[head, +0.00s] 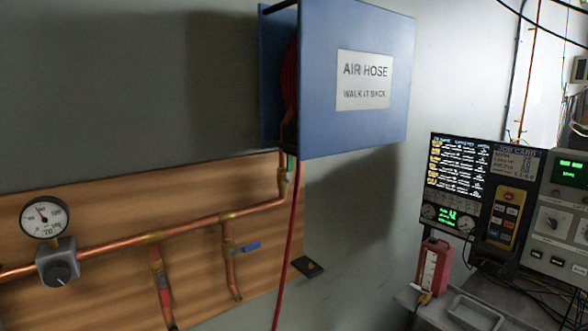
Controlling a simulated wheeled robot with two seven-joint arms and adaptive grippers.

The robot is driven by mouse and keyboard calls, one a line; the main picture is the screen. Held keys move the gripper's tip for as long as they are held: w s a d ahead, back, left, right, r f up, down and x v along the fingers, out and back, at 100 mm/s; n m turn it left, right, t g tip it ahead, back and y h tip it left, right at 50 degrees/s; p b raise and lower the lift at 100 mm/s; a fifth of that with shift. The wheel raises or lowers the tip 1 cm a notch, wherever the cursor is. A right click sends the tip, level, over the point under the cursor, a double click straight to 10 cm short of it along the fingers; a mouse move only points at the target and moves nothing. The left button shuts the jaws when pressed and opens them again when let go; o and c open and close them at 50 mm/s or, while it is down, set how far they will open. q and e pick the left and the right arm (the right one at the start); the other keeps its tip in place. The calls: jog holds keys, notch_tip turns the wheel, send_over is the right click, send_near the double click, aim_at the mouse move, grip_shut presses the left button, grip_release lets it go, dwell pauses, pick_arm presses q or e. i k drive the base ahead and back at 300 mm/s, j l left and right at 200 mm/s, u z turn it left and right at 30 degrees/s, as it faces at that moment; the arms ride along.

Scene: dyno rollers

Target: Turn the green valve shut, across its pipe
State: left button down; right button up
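A narrow green handle (290,163) shows at the upper end of the copper pipe, just under the blue hose box. It looks upright, along the short vertical pipe (283,184), and is partly hidden by the red hose (294,215). Its brass body is small and hard to make out. Neither of my grippers is in view.
The blue air hose box (350,125) juts from the wall. Screens and a red bottle (434,267) stand right.

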aim_at(289, 168)
jog(key=l+u, duration=0.3)
jog(key=l, duration=0.5)
jog(key=l+u, duration=0.3)
jog(key=l, duration=0.5)
